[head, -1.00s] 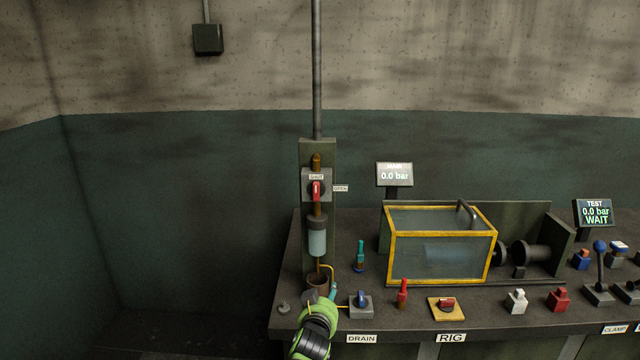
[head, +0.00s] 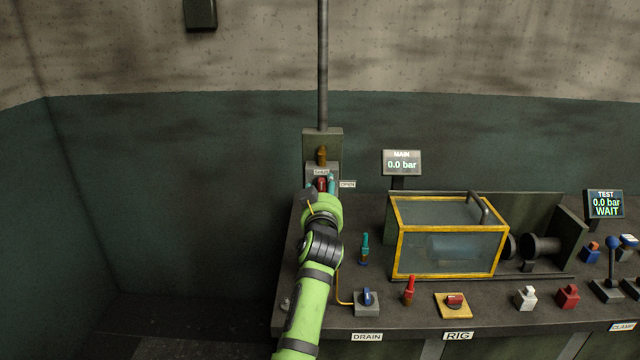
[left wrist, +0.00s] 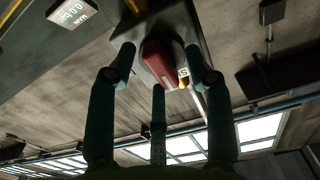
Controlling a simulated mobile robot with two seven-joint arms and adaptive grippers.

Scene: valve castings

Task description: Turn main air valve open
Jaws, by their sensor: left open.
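The main air valve has a red handle (head: 321,184) on a grey plate on the upright panel, under the SHUT label (head: 321,172) and left of the OPEN label (head: 347,184). The handle looked upright, toward SHUT, before my arm covered it. In the left wrist view the red handle (left wrist: 161,64) lies between the fingers of my left gripper (left wrist: 160,75), which are open and spread around it. I cannot tell whether they touch it. In the head view my left gripper (head: 326,186) hides most of the valve. The MAIN display (head: 402,163) reads 0.0 bar. My right gripper is out of view.
A yellow-framed clear box (head: 448,236) stands on the bench right of the valve panel. A blue drain knob (head: 367,297), a red bottle-like part (head: 409,290) and a teal one (head: 364,248) stand nearer. The TEST display (head: 605,204) reads 0.0 bar WAIT.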

